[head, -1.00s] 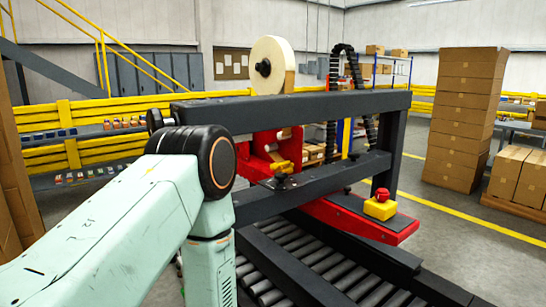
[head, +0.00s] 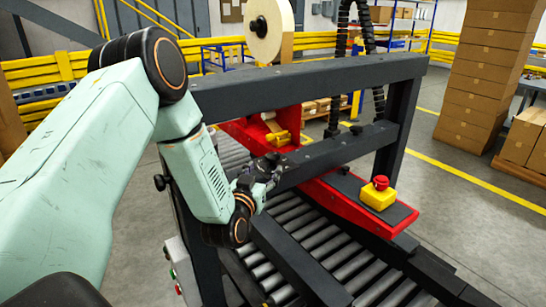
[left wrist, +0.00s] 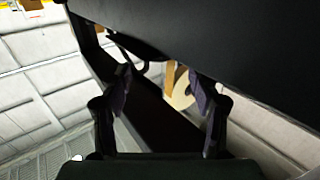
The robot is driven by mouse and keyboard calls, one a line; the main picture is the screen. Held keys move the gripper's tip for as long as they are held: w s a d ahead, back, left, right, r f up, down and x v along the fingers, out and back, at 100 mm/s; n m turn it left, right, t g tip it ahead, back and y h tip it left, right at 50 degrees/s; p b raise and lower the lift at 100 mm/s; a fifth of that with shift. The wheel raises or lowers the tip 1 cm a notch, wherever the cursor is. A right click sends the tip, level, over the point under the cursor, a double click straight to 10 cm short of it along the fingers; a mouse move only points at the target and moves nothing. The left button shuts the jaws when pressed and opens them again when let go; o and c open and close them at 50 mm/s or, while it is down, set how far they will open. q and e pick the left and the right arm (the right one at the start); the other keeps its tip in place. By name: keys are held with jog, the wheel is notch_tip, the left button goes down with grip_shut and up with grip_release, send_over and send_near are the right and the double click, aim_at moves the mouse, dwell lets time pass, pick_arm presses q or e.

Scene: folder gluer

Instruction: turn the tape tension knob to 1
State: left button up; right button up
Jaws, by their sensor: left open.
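In the head view my left gripper (head: 270,166) is in front of the dark lower crossbeam (head: 325,150) of the taping frame. It looks open, with no object seen between its fingers. A small dark knob-like part seen earlier on this crossbeam is now hidden behind the gripper or cannot be told from it. I cannot tell a dial or its numbers. In the left wrist view the two fingers of the left gripper (left wrist: 162,92) stand apart, with a dark beam (left wrist: 220,40) close above them. The tape roll (left wrist: 181,92) shows farther off between the fingers. My right gripper is not in view.
The tape roll (head: 270,30) stands above the upper crossbeam (head: 300,84). A red emergency button on a yellow box (head: 378,195) sits on a red rail (head: 345,205). Conveyor rollers (head: 315,230) run below. A yellow part (head: 280,138) is behind the crossbeam.

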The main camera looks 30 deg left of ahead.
aim_at(271, 160)
pick_arm(q)
jog(key=shift+w+a+r, duration=0.1)
jog(key=shift+w+a, duration=0.15)
jog(key=shift+w, duration=0.15)
jog(key=shift+w+r, duration=0.15)
jog(key=shift+w, duration=0.2)
jog(key=x, duration=0.4)
jog(key=shift+w+d, duration=0.15)
jog(key=shift+d, duration=0.1)
jog(key=shift+w+a, duration=0.2)
jog(key=shift+w, duration=0.1)
jog(key=shift+a, duration=0.2)
jog(key=shift+s+d+r, duration=0.15)
jog(key=shift+s+d, duration=0.1)
jog(key=shift+w, duration=0.2)
jog(key=c, duration=0.3)
jog(key=shift+w+a+f, duration=0.15)
jog(key=shift+f, duration=0.15)
jog(key=c, duration=0.8)
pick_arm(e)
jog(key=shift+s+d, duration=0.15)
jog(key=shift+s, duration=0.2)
